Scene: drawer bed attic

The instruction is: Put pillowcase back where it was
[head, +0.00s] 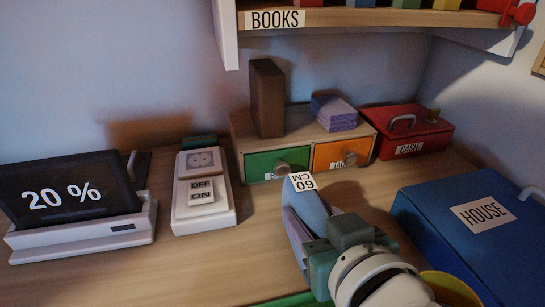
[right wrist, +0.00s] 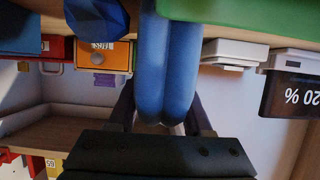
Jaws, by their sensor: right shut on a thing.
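A light blue, folded or rolled soft thing (head: 308,207), which looks like the pillowcase, is held by my right gripper (head: 304,232) above the desk. A white tag reading 60 CM (head: 302,182) shows at its far end. In the right wrist view the blue thing (right wrist: 167,65) runs as two long rounded folds between my fingers (right wrist: 163,118). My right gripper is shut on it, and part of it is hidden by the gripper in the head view. My left gripper is not in view.
A drawer box (head: 306,144) with green and orange drawers stands behind the gripper. A red cash box (head: 406,132) and blue HOUSE box (head: 468,222) are to the right. A switch panel (head: 203,188) and 20 % screen (head: 74,191) are left. A BOOKS shelf (head: 360,17) hangs above.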

